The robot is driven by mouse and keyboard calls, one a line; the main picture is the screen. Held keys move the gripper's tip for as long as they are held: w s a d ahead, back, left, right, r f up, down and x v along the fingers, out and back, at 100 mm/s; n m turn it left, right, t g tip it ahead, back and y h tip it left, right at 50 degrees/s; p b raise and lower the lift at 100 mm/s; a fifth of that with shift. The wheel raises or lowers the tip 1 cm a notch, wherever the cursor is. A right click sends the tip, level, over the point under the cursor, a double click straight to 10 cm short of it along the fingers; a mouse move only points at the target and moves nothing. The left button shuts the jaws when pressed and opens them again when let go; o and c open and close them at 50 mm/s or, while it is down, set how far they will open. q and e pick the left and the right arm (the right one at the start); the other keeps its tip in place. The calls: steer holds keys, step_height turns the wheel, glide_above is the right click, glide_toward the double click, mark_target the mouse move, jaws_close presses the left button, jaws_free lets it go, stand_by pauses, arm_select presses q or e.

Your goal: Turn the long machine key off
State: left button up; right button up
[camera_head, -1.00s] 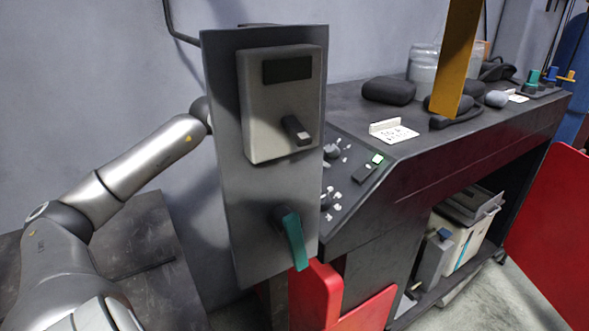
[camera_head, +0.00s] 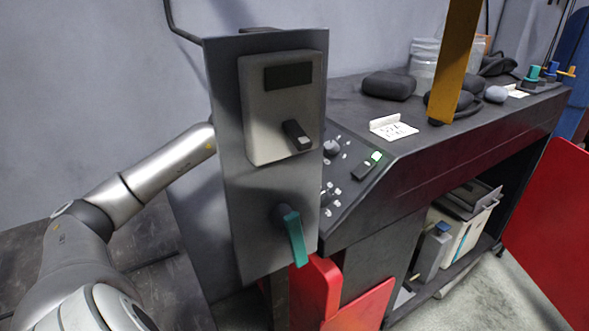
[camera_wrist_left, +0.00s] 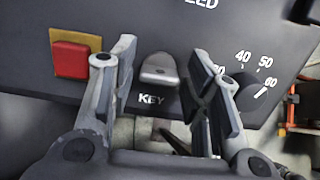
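The key (camera_wrist_left: 158,68) is a grey metal tab standing out from a dark panel (camera_wrist_left: 215,22), with the label KEY below it, in the left wrist view. My left gripper (camera_wrist_left: 163,58) is open, with one finger on each side of the key. Gaps show between the key and both fingers, so it does not appear gripped. In the head view my left arm runs behind an upright grey panel (camera_head: 225,170), which hides the gripper and the key. My right gripper is not in view.
On the key's panel, a red square button (camera_wrist_left: 72,60) is left of the gripper and a numbered black dial (camera_wrist_left: 252,96) is right. In the head view, the grey panel carries a teal lever (camera_head: 296,240). A dark bench (camera_head: 440,150) stands right of it.

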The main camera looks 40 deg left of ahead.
arm_select(q)
steer(key=c, duration=0.6)
steer(key=shift+c, duration=0.2)
steer(key=shift+n, duration=0.3)
steer(key=n+b, duration=0.1)
steer(key=n, duration=0.2)
steer(key=shift+f+b, duration=0.1)
steer(key=shift+b, duration=0.3)
steer(key=n, duration=0.3)
steer(key=shift+n+y+b, duration=0.4)
steer(key=n, duration=0.5)
steer(key=shift+a+n+y, duration=0.1)
steer(key=shift+n+y, duration=0.2)
steer(key=n, duration=0.5)
steer(key=shift+g, duration=0.4)
steer(key=shift+n, duration=0.3)
